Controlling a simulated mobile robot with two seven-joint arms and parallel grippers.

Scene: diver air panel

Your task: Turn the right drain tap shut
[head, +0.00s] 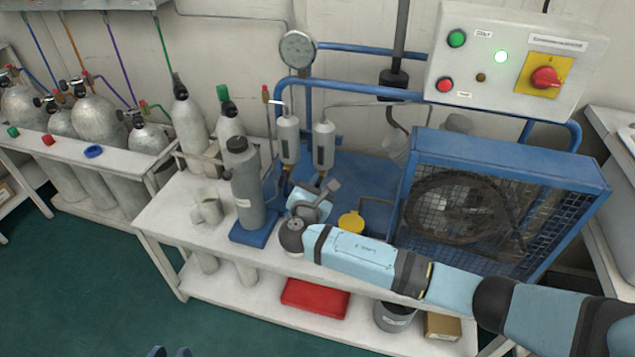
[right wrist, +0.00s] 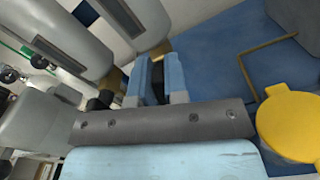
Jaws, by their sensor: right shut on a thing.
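Two grey filter cylinders stand behind the bench front, the left one (head: 289,141) and the right one (head: 324,146). My right gripper (head: 327,185) is just below the right cylinder. In the right wrist view its two light-blue fingers (right wrist: 157,75) are shut on a small dark part between them, which appears to be the right drain tap (right wrist: 157,84). The fingers hide most of the tap, so its angle cannot be told. The left drain tap is not clearly visible.
A dark grey bottle (head: 246,185) stands left of my right gripper, close to it. A yellow cap (head: 351,223) is to its right, also large in the wrist view (right wrist: 290,122). A blue-framed caged fan (head: 500,200) stands further right. The bench's front left (head: 165,220) is clear.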

